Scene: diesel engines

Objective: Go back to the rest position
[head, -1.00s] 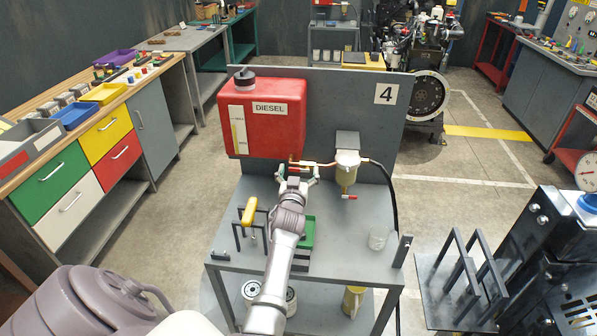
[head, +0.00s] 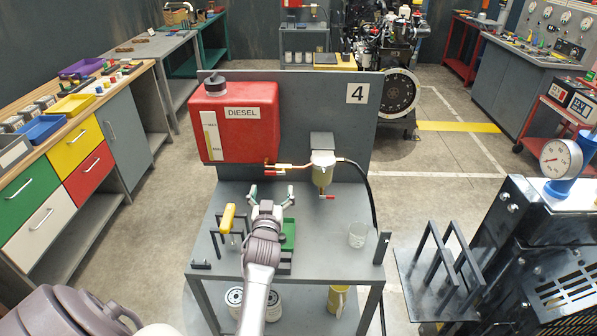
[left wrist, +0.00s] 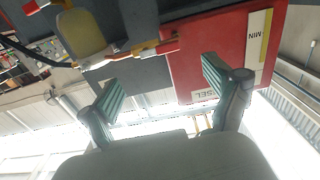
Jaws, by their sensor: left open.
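My left gripper (head: 271,190) is open and empty above the grey workbench (head: 340,262), with its fingers spread. It is apart from the red handle of the fuel valve (head: 275,173) on the copper pipe under the red diesel tank (head: 235,128). In the left wrist view its two fingertips (left wrist: 160,85) stand wide apart with nothing between them. The red tank (left wrist: 195,55) and the filter bowl (left wrist: 82,33) lie beyond them in that view. My right gripper does not show in either view.
A yellow-handled tool (head: 227,218) stands in a rack on the bench, left of my arm. A green tray (head: 289,233) and a glass beaker (head: 358,234) are to the right. A black stand with bars (head: 440,270) is at the lower right.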

